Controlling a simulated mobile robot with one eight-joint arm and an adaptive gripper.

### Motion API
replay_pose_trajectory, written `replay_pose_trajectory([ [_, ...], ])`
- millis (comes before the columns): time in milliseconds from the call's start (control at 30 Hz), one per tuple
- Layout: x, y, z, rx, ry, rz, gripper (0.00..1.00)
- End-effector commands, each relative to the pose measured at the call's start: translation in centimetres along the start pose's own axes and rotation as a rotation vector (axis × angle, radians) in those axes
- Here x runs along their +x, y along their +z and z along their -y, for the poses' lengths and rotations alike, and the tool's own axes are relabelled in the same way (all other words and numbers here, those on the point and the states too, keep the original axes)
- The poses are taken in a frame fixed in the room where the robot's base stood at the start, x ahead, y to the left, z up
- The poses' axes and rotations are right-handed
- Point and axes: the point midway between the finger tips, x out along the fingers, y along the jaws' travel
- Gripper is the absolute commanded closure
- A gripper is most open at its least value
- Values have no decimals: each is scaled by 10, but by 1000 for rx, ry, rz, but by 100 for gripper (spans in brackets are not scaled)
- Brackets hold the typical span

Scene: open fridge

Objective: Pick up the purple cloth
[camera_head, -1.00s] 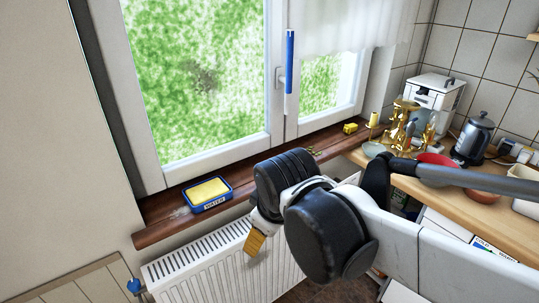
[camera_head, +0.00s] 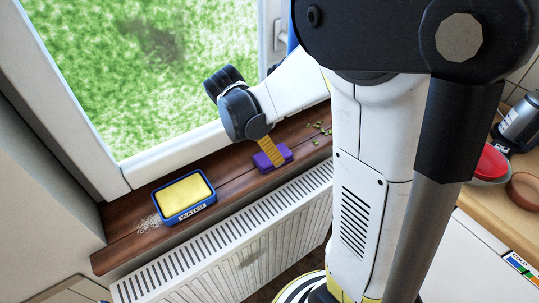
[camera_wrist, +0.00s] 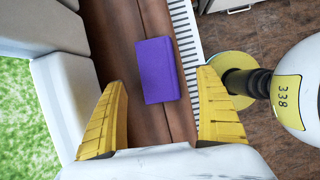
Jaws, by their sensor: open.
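The purple cloth (camera_head: 264,161) is a small folded block lying on the brown wooden windowsill (camera_head: 135,229), near its front edge above the radiator. In the wrist view the purple cloth (camera_wrist: 160,70) lies ahead of and between my two yellow fingers. My gripper (camera_head: 272,157) is right over the cloth in the head view, and its yellow finger hides part of it. In the wrist view my gripper (camera_wrist: 164,112) is open, one finger on each side of the cloth with gaps. Whether a finger touches the cloth I cannot tell.
A blue tray with a yellow sponge-like top, marked WATER (camera_head: 184,197), sits left on the sill. Green bits (camera_head: 318,130) lie to the right. The window (camera_head: 140,60) rises behind, and a white radiator (camera_head: 250,235) stands below. A red bowl (camera_head: 490,163) is on the counter.

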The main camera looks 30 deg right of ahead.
Motion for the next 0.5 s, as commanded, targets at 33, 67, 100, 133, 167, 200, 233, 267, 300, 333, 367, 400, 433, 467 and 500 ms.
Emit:
replay_pose_trajectory([
  [33, 3, 0, 0, 1, 0, 0, 16],
  [67, 5, 0, 0, 1, 0, 0, 16],
  [100, 7, 0, 0, 1, 0, 0, 16],
  [133, 10, 0, 0, 2, 0, 0, 16],
  [167, 13, 0, 0, 2, 0, 0, 16],
  [200, 19, 0, 0, 2, -1, 0, 16],
  [233, 24, 0, -1, 2, -1, 0, 16],
  [267, 29, 0, -1, 2, -1, 0, 16],
  [300, 37, 0, -2, 2, -1, 0, 16],
  [333, 42, 0, -2, 2, -1, 0, 16],
  [367, 46, 0, -2, 3, -1, 0, 16],
  [400, 51, 1, -1, 3, -1, 0, 16],
  [433, 53, 1, -2, 3, 0, 0, 16],
  [467, 55, 1, -2, 2, 0, 0, 16],
  [500, 55, 1, -2, 2, 0, 0, 16],
])
